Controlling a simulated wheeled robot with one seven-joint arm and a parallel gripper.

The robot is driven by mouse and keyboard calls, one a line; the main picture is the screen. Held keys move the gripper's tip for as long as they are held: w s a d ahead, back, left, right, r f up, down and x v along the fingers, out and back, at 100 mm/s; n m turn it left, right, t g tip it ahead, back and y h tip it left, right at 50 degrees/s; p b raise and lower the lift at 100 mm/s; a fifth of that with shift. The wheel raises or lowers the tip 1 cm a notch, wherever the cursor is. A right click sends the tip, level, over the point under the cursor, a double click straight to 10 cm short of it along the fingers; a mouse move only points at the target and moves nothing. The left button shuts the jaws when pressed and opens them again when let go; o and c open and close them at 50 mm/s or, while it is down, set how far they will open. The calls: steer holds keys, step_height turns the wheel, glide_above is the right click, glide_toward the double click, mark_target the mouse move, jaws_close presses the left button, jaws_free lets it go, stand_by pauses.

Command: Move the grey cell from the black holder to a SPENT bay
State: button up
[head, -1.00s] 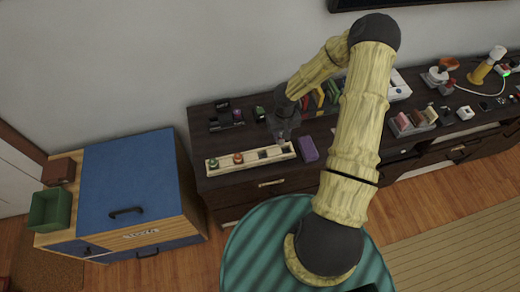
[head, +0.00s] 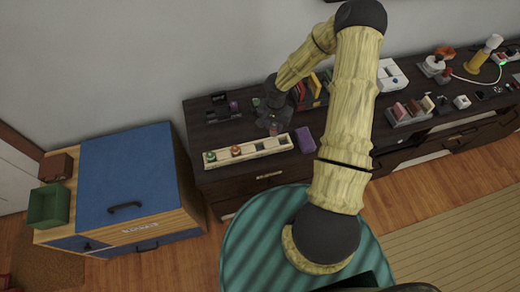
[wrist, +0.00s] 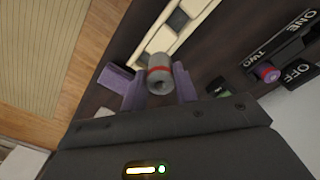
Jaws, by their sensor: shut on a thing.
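My gripper (wrist: 159,88) is shut on a grey cell (wrist: 159,72) with a red band, its hollow-looking end facing the wrist camera. In the head view my gripper (head: 273,128) is just behind the right part of a long cream tray (head: 222,163). The tray holds a green-topped cell (head: 210,156) and an orange-topped cell (head: 236,150) at its left; dark empty bays show at its right. The black holder (head: 217,113) stands behind the tray's left part; in the wrist view it (wrist: 272,52) reads ONE and TWO and holds a purple-and-red cell (wrist: 268,73). Any SPENT label is unreadable.
A purple block (head: 305,140) lies right of the tray. A small black-and-green item (wrist: 218,87) sits near the holder. Books (head: 312,90) and a grey rack (head: 408,115) stand farther right. A blue-topped cabinet (head: 125,175) stands left of the dark sideboard (head: 235,182).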

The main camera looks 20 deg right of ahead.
steer(key=a+m, duration=0.1)
steer(key=m, duration=0.7)
steer(key=a+m, duration=0.2)
steer(key=m, duration=0.7)
steer(key=a+r+m, duration=0.1)
steer(key=a+m, duration=0.1)
steer(key=m, duration=0.7)
steer(key=shift+a, duration=0.2)
step_height(320, 180, down, 6)
steer(key=shift+f, duration=0.1)
steer(key=shift+f, duration=1.85)
